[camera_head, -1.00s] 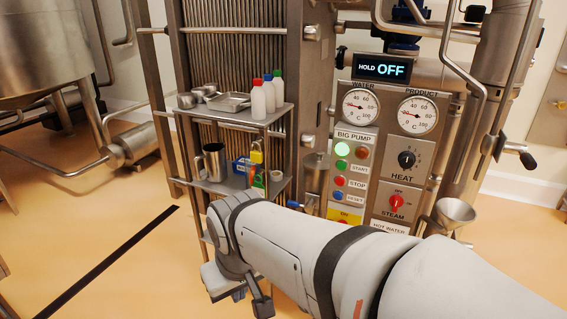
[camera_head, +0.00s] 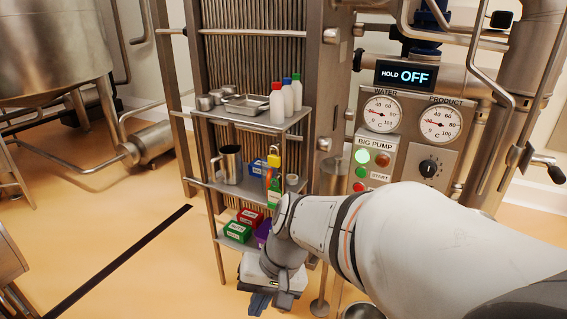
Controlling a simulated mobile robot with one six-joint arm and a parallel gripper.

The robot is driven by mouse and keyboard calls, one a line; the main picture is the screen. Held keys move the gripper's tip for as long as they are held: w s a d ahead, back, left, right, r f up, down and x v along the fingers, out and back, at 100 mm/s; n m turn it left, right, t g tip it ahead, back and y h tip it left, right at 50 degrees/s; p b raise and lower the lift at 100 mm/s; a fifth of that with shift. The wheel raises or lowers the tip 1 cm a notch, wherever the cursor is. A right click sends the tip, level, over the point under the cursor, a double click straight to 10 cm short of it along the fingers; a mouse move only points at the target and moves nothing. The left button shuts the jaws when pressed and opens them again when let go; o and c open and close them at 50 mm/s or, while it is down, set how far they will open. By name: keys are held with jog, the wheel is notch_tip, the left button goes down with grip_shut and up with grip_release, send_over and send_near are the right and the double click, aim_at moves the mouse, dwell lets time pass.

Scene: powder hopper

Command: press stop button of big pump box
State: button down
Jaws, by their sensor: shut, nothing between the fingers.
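The big pump box (camera_head: 374,148) is a grey panel labelled BIG PUMP, right of centre in the head view. Its upper left lamp glows green, and a dull red lamp sits beside it. A green START button (camera_head: 361,172) is below. The red stop button (camera_head: 359,187) shows just under START, at the upper edge of my arm; its label and the lower part of the box are hidden by my arm. My gripper (camera_head: 260,302) is shut and empty, pointing down at the bottom of the picture, low and left of the box and apart from it.
A metal shelf rack (camera_head: 250,118) with bottles, trays, a steel jug (camera_head: 230,164) and small boxes stands close behind my gripper. Above the box are two dials and a HOLD OFF display (camera_head: 404,75). A heat knob (camera_head: 428,168) is to the right. Open floor lies left.

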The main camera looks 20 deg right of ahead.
aim_at(359, 188)
jog(key=w+d+r+m+t+y+p, duration=0.1)
jog(key=w+d+m+t+y, duration=0.25)
jog(key=w+m, duration=0.25)
jog(key=w+d+r+m+t+y+p, duration=0.1)
jog(key=w+d+m+t+y, duration=0.2)
jog(key=w+m+t, duration=0.3)
jog(key=w+d+f+m+t+h+p, duration=0.2)
jog(key=d+m+t+h, duration=0.5)
jog(key=d, duration=1.6)
jog(key=m+h, duration=0.4)
jog(key=h, duration=0.1)
jog(key=shift+w+d+f+m, duration=0.15)
jog(key=shift+w+d+m, duration=0.05)
jog(key=shift+d+m, duration=0.1)
jog(key=shift+w, duration=0.1)
jog(key=w+d+p, duration=0.1)
jog(key=w+d, duration=0.4)
jog(key=d, duration=0.1)
jog(key=shift+w+d, duration=0.3)
